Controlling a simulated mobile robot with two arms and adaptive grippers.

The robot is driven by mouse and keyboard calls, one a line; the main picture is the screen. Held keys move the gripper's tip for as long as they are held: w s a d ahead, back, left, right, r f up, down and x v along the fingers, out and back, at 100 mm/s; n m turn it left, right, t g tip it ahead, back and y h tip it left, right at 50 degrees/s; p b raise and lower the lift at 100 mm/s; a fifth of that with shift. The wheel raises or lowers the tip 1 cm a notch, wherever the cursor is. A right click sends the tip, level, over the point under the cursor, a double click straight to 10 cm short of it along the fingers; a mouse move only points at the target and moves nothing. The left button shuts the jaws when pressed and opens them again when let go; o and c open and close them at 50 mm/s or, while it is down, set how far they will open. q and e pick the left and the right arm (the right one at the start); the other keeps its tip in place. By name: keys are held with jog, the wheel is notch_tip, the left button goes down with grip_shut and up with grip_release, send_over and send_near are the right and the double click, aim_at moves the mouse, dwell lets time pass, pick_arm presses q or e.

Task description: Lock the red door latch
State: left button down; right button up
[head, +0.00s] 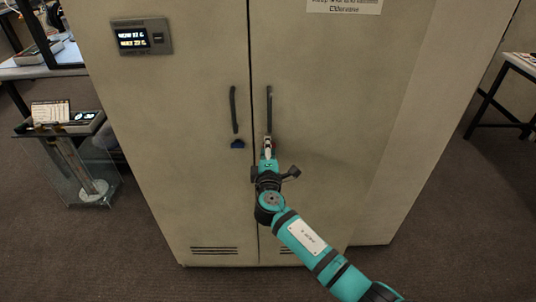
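No red latch shows in the head view; the spot below the right door handle (269,108) is covered by my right arm. My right gripper (268,148) is at the lower end of that black handle, in front of the right door of the beige cabinet (330,90). Its fingers are small and seen from behind, so I cannot tell whether they are open, shut or touching anything. A blue latch (237,144) sits below the left door handle (233,110). My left gripper is not in view.
A small display panel (141,37) is on the left door. A glass-sided stand (75,165) with a device on top is left of the cabinet. A table (520,65) is at the far right. Carpet (110,260) in front is clear.

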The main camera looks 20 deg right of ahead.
jog(key=v, duration=1.2)
jog(key=s+d+f+m+g+y, duration=0.1)
jog(key=s+f+g, duration=0.3)
jog(key=f, duration=0.8)
jog(key=s+d+f+m+g+y, duration=0.15)
jog(key=s+f, duration=0.35)
jog(key=f, duration=0.7)
jog(key=s+d+f+m+g+y, duration=0.1)
jog(key=s+f+g, duration=0.35)
jog(key=f, duration=0.75)
jog(key=s+d+f+m+g, duration=0.1)
jog(key=s+f, duration=0.5)
jog(key=s, duration=0.6)
jog(key=s+d+f+m+g+y, duration=0.1)
jog(key=s+f+m+g, duration=0.2)
jog(key=s, duration=0.8)
jog(key=s+d+f+m+g, duration=0.1)
jog(key=s+f+m+g, duration=0.1)
jog(key=s+f+m, duration=0.3)
jog(key=s+f, duration=0.4)
jog(key=s, duration=0.3)
jog(key=shift+s+d+f, duration=0.3)
jog(key=shift+s, duration=0.05)
jog(key=shift+y, duration=0.25)
